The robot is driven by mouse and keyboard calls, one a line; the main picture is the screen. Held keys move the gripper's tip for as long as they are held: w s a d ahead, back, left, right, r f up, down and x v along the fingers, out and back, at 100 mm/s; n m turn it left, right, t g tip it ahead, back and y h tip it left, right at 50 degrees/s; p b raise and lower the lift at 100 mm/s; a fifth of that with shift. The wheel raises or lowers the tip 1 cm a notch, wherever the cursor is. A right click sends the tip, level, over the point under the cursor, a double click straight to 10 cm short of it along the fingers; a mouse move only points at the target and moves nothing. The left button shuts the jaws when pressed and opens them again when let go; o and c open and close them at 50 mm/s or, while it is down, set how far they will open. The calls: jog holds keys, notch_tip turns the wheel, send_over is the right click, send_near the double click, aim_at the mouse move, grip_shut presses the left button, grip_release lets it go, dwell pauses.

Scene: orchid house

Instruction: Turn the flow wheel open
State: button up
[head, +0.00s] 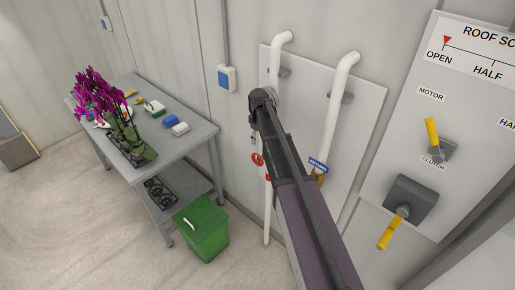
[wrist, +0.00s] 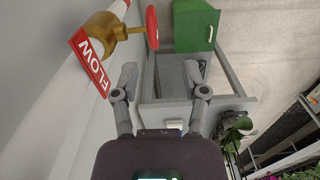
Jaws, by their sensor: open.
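The red flow wheel (wrist: 152,27) sits edge-on at the end of a brass valve (wrist: 104,36) at the top of the wrist view. A red FLOW tag (wrist: 89,62) hangs beside the valve on a white pipe. In the head view the flow wheel (head: 257,159) shows as a small red ring left of my arm, which hides part of the valve. My gripper (wrist: 162,76) is open and empty. Its two fingers point up the wrist picture, below the wheel and apart from it. In the head view my gripper is mostly hidden by my arm.
A second white pipe (head: 337,105) with a blue-tagged valve (head: 318,165) stands right of the flow pipe. A yellow-handled roof panel (head: 468,120) is further right. A grey bench (head: 185,143) with orchids and a green box (head: 203,228) stand left.

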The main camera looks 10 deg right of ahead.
aim_at(257, 154)
jog(key=shift+w+r+n+p, duration=0.35)
jog(key=shift+w+r, duration=0.5)
jog(key=shift+w, duration=0.3)
jog(key=shift+f, duration=0.25)
notch_tip(257, 154, down, 13)
jog(key=b, duration=1.3)
jog(key=shift+f+b, duration=0.2)
jog(key=shift+b, duration=0.2)
grip_shut()
